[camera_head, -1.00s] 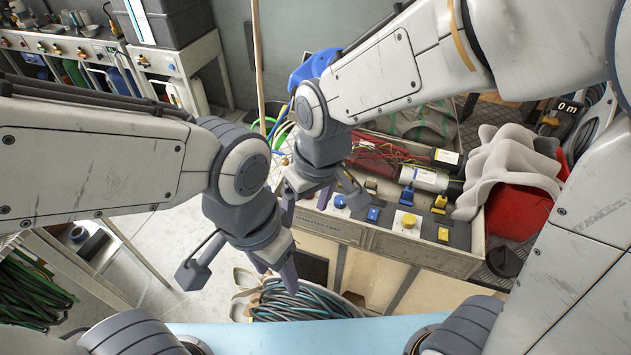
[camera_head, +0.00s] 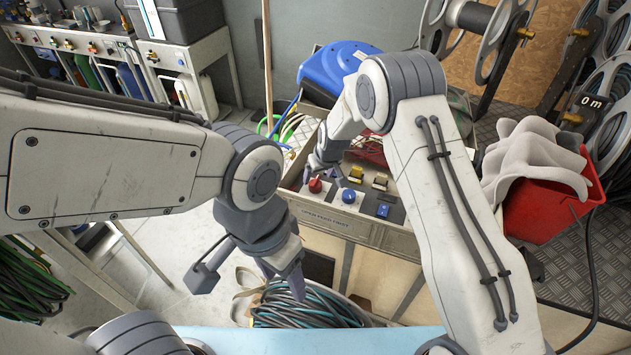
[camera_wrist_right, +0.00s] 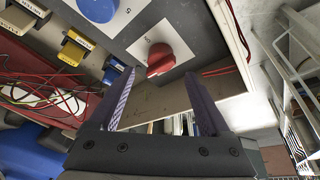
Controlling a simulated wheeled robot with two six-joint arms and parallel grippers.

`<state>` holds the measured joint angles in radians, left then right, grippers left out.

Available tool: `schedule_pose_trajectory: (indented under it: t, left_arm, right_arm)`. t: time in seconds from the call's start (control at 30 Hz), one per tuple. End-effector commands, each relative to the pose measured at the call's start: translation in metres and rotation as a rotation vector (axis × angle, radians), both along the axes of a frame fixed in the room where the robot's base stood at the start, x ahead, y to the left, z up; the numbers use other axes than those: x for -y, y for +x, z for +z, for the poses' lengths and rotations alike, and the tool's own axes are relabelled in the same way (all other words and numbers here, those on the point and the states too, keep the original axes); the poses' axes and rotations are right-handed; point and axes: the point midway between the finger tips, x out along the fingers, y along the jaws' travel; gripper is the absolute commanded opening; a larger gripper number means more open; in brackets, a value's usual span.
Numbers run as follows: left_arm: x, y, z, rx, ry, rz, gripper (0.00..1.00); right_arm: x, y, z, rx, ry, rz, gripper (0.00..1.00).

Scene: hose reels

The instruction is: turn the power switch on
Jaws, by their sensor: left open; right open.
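Which one is the power switch cannot be read. My right gripper (camera_head: 318,164) is open and empty above the panel, close to the red knob. In the right wrist view the red knob (camera_wrist_right: 158,58) sits on a white plate just beyond and between the open fingertips (camera_wrist_right: 159,76), with no clear contact. The blue knob (camera_wrist_right: 98,8) lies beyond it. My left gripper (camera_head: 282,285) is open and empty, in front of the panel.
A blue reel case (camera_head: 335,68) stands behind the panel, with red wires (camera_wrist_right: 60,88) beside the switches. A red bin (camera_head: 545,208) with a grey cloth (camera_head: 535,155) is at the right. A coiled hose (camera_head: 300,308) lies below my left gripper.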

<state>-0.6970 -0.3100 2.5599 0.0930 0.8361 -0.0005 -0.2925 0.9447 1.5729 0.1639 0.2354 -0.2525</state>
Motion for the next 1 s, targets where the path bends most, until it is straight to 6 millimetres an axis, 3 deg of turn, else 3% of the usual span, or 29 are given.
schedule_pose_trajectory:
  t: [0.1,0.3,0.7,0.77,0.9,0.93,1.0]
  left_arm:
    - [0.0,0.0,0.005,0.0,0.0,0.0,0.6]
    - [0.0,0.0,0.008,0.0,0.0,0.0,0.6]
    - [0.0,0.0,0.008,0.0,0.0,0.0,0.6]
    - [0.0,0.0,0.008,0.0,0.0,0.0,0.6]
    - [0.0,0.0,0.008,0.0,0.0,0.0,0.6]
    - [0.0,0.0,0.008,0.0,0.0,0.0,0.6]
    - [0.0,0.0,0.008,0.0,0.0,0.0,0.6]
  right_arm:
    - [-0.003,0.007,-0.02,-0.003,0.0,0.0,0.81]
    - [-0.007,0.016,-0.042,0.0,0.0,0.0,0.81]
    - [-0.008,0.019,-0.049,0.0,0.0,0.0,0.81]
    - [-0.008,0.018,-0.049,0.0,0.0,0.0,0.62]
    - [-0.007,0.019,-0.049,0.0,0.0,-0.001,0.08]
    - [-0.007,0.019,-0.049,0.0,0.0,-0.001,0.0]
    - [-0.01,0.019,-0.049,0.0,0.0,0.0,0.0]
